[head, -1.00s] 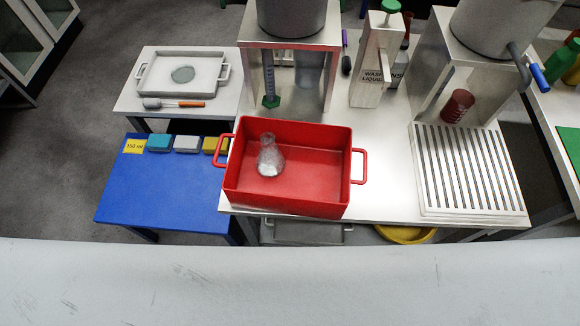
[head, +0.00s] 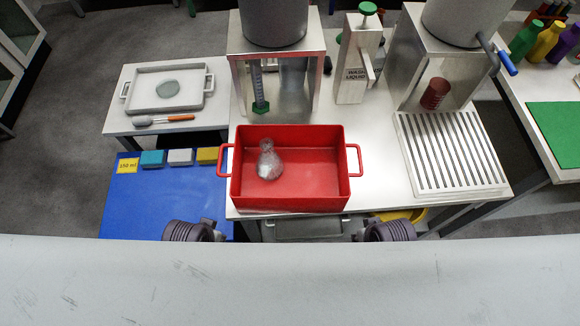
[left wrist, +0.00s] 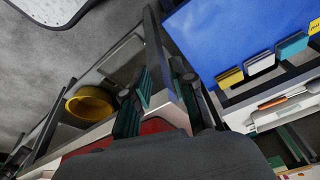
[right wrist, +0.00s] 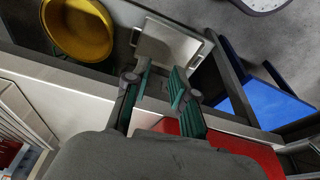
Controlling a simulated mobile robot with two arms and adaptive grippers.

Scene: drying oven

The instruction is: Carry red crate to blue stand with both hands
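The red crate (head: 318,200) sits on the front edge of the steel table, with a handle on its left and right ends. The blue stand (head: 135,205) is a low blue table left of the crate. My left gripper (left wrist: 160,98) is in front of the crate's left part; in the head view only its arm's wrist shows. Its fingers are apart with nothing between them. My right gripper (right wrist: 160,90) is in front of the crate's right part, its fingers apart and empty. Neither touches a handle.
Yellow, grey and teal blocks and a 150 ml label (head: 128,165) line the blue stand's back edge. A side table with a grey tray (head: 140,107) stands behind it. A slatted drain rack (head: 400,130) is right of the crate. A yellow bowl (right wrist: 78,28) is below the table.

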